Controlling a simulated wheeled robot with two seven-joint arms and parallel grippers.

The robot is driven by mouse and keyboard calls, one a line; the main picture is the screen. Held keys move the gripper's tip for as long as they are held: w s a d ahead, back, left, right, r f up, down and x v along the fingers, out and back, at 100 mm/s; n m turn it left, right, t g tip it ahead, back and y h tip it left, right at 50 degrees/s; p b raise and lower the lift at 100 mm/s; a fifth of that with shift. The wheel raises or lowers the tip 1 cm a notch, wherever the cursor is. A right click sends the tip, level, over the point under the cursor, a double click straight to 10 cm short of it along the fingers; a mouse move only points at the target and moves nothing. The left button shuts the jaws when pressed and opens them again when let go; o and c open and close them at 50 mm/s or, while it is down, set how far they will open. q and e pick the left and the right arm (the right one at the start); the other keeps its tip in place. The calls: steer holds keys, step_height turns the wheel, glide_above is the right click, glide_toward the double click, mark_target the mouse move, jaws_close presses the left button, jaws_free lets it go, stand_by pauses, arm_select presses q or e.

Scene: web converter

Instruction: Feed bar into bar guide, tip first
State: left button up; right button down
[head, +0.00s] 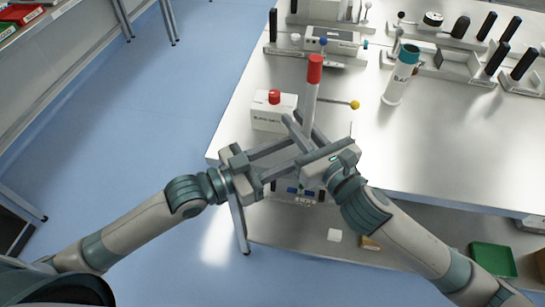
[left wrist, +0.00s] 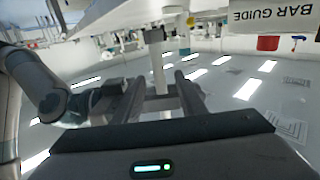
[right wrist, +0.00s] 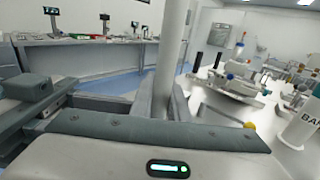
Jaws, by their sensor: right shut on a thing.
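The bar is a pale, slim rod (head: 310,108) with a red end (head: 315,68) pointing up in the head view. My right gripper (head: 304,135) is shut on its lower part, and the bar stands nearly upright between its fingers in the right wrist view (right wrist: 172,50). My left gripper (head: 293,152) is open, its fingers apart close to the right gripper. In the left wrist view a pale rod (left wrist: 158,60) shows beyond the gap; whether it lies between the fingers I cannot tell. The bar guide (head: 398,85), a white tilted tube with a teal rim, stands apart to the right.
A white box with a red button (head: 273,112) sits at the table's left edge. A yellow-knobbed lever (head: 354,104) is near the bar. Black-handled fixtures (head: 470,50) line the back. The tabletop (head: 440,140) right of my arm is clear. A green tray (head: 493,260) lies on the lower shelf.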

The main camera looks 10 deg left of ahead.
arm_select(q)
steer(key=shift+x, duration=1.85)
jaws_close()
arm_select(e)
steer(key=c, duration=1.6)
jaws_free()
steer(key=v, duration=1.2)
